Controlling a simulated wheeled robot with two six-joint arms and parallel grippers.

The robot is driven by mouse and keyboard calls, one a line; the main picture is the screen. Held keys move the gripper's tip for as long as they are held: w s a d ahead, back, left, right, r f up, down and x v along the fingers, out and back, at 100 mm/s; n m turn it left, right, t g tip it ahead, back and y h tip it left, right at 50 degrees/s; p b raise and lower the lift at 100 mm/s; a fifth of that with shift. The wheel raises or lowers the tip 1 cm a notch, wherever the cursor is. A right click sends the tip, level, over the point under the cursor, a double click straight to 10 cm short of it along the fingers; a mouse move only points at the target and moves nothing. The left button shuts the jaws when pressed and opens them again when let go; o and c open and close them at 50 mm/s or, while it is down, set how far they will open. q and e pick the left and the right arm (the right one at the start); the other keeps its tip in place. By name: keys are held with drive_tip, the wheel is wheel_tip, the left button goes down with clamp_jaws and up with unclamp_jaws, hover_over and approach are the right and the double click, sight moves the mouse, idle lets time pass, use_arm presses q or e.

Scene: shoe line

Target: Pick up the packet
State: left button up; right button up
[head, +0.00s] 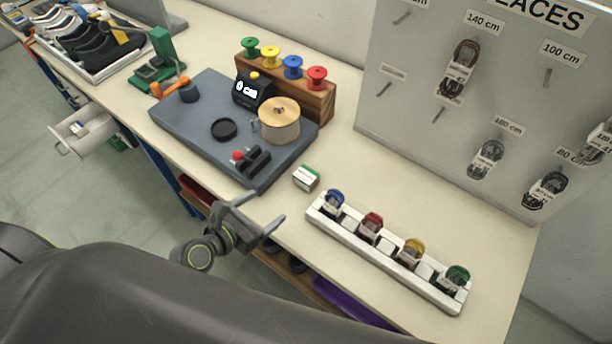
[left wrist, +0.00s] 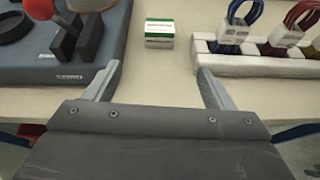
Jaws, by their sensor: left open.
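The packet (head: 306,178) is a small white and green box. It lies on the bench between the grey-blue machine board and the white lace rack. In the left wrist view the packet (left wrist: 160,33) stands ahead, between and beyond my fingertips. My left gripper (head: 262,212) is open and empty at the front edge of the bench, short of the packet and not touching it. Its two fingers also show in the left wrist view (left wrist: 158,78). My right gripper is not in view.
The board (head: 190,115) with a spool and a red-knobbed clamp (head: 250,158) lies left of the packet. The white rack (head: 385,255) with several lace bundles lies right. A lace panel (head: 420,110) stands behind. Bare bench surrounds the packet.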

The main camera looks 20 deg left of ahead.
use_arm(q)
drive_tip(key=shift+w+n, duration=0.3)
approach(301, 180)
drive_tip(key=x, duration=0.5)
drive_tip(key=shift+f+p, duration=0.25)
drive_tip(key=shift+p, duration=0.1)
drive_tip(key=shift+w+d+f, duration=0.2)
drive_tip(key=shift+w+f, duration=0.05)
drive_tip(key=shift+w, duration=0.4)
drive_tip(key=x, duration=0.5)
drive_tip(key=shift+w+f, duration=0.15)
drive_tip(key=shift+w, duration=0.05)
drive_tip(key=shift+c, duration=0.5)
drive_tip(key=c, duration=1)
